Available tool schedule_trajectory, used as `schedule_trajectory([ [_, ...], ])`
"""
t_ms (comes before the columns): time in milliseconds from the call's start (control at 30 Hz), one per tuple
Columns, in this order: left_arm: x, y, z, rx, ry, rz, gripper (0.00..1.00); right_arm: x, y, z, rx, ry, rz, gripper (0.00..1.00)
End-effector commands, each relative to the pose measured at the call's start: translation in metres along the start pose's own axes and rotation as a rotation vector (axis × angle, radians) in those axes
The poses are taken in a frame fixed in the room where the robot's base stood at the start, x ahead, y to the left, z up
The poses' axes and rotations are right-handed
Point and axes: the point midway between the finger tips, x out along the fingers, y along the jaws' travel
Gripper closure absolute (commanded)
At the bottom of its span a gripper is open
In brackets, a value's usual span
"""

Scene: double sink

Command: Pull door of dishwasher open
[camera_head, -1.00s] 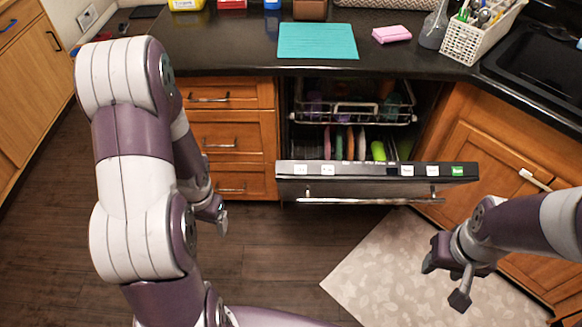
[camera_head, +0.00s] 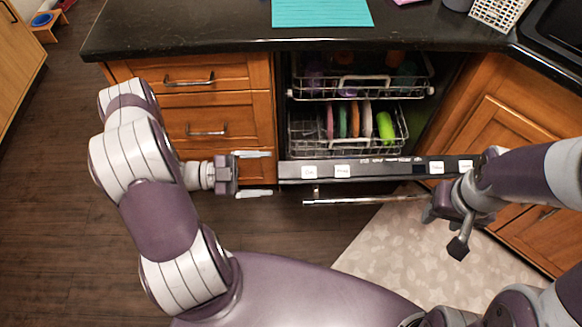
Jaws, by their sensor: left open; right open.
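The dishwasher door (camera_head: 385,168) is partly open and tilted outward, its control strip facing up. Its metal bar handle (camera_head: 362,200) runs along the front, below the strip. My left gripper (camera_head: 256,174) is open and empty, its two fingers pointing right, just beside the door's left end. I cannot tell whether it touches the door. My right gripper (camera_head: 456,228) is open at the door's right end, near the handle's right end, which my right arm partly hides. Behind the door, the upper rack (camera_head: 362,88) and lower rack (camera_head: 300,135) show inside with several plates.
Wooden drawers (camera_head: 225,105) stand left of the dishwasher. A dark counter (camera_head: 200,35) with a teal mat (camera_head: 322,12) is above. A patterned rug (camera_head: 385,250) lies on the floor in front. Cabinet doors (camera_head: 530,130) are close on the right.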

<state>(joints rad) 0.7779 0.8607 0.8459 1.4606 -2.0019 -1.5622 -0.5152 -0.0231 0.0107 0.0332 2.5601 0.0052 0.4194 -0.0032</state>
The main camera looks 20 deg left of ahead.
Motion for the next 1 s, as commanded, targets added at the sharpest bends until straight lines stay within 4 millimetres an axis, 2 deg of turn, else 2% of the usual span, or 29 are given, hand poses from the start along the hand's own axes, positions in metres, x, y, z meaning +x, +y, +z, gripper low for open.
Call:
schedule_trajectory([
  [100, 0.029, 0.001, -0.001, -0.003, 0.002, 0.004, 0.16, -0.003, 0.000, -0.001, 0.000, 0.000, 0.000, 0.53],
  [300, 0.062, 0.000, 0.000, -0.002, 0.000, 0.002, 0.16, -0.005, 0.000, -0.001, 0.000, 0.000, 0.000, 0.53],
  [500, 0.075, 0.000, 0.000, -0.003, -0.002, 0.001, 0.16, -0.005, 0.000, -0.001, 0.000, 0.000, 0.000, 0.53],
  [733, 0.075, 0.000, 0.001, -0.002, -0.003, 0.000, 0.16, -0.005, 0.000, -0.001, 0.000, 0.000, 0.000, 0.53],
  [767, 0.075, 0.000, 0.001, -0.002, -0.003, 0.000, 0.22, -0.005, 0.000, -0.001, 0.000, 0.000, 0.000, 0.53],
  [900, 0.075, 0.000, 0.001, -0.002, -0.003, 0.000, 0.68, -0.005, 0.000, -0.001, 0.000, 0.000, 0.000, 0.53],
  [967, 0.075, 0.000, 0.001, -0.002, -0.003, 0.000, 0.88, -0.005, 0.000, -0.001, 0.000, 0.000, 0.000, 0.53],
  [1000, 0.075, 0.000, 0.001, -0.002, -0.003, 0.000, 0.92, -0.005, 0.000, -0.001, 0.000, 0.000, 0.000, 0.53],
])
